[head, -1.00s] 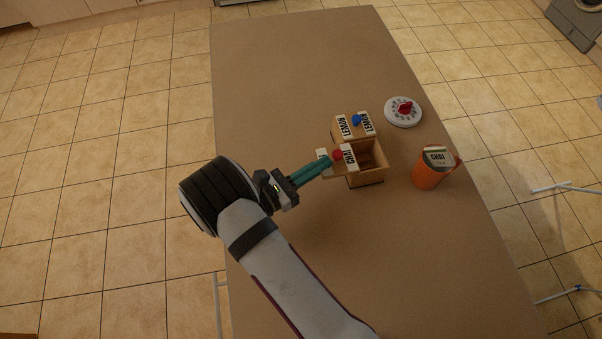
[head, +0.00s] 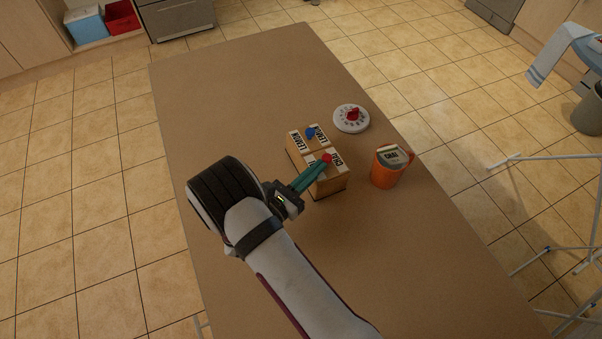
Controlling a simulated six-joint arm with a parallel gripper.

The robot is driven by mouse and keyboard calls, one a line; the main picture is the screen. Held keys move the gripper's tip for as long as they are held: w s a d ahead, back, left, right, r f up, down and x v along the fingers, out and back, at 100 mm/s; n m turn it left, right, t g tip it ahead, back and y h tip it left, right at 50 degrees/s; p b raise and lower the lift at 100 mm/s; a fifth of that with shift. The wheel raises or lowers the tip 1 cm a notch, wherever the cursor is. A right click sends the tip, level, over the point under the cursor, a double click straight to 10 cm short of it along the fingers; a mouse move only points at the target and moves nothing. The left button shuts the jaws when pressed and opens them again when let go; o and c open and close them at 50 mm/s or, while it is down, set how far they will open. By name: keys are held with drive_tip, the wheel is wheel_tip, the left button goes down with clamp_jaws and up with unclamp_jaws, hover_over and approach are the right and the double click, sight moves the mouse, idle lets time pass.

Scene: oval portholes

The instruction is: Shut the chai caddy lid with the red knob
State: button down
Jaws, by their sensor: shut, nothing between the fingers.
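The wooden caddy (head: 334,186) stands on the table with two labelled lids on top. The chai lid (head: 337,166), with the red knob (head: 327,158), lies over the near compartment, and no opening shows there. The lemon lid (head: 323,137), with a blue knob (head: 310,133), covers the far compartment. My gripper (head: 322,165) is shut and empty, its teal fingers at the red knob from the left. The fingers hide part of the chai lid, and I cannot tell whether they touch the knob.
An orange mug (head: 388,170) with a chai packet in it stands just right of the caddy. A white round timer (head: 351,118) with a red dial lies behind it. The table (head: 240,110) is clear at the left and back.

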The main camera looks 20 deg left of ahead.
drive_tip(key=shift+s, duration=0.1)
drive_tip(key=v, duration=1.3)
drive_tip(key=shift+s+a, duration=0.2)
drive_tip(key=shift+s, duration=0.15)
drive_tip(key=d+r+m+g+h, duration=0.3)
drive_tip(key=d+r+m+g, duration=0.3)
drive_tip(key=d+m+g, duration=0.4)
drive_tip(key=d+r+m+g+h, duration=0.2)
drive_tip(key=d+r+m+g, duration=0.3)
drive_tip(key=d+m, duration=0.5)
drive_tip(key=s+d+r+m+g+y, duration=0.1)
drive_tip(key=s+d+r+m+y, duration=0.1)
drive_tip(key=s+m+y, duration=0.3)
drive_tip(key=s+d+r+m+g+y, duration=0.1)
drive_tip(key=s+m+y, duration=0.5)
drive_tip(key=m, duration=0.6)
drive_tip(key=shift+s+d+r+y, duration=0.3)
drive_tip(key=shift+d+r+y, duration=0.2)
drive_tip(key=shift+y, duration=0.6)
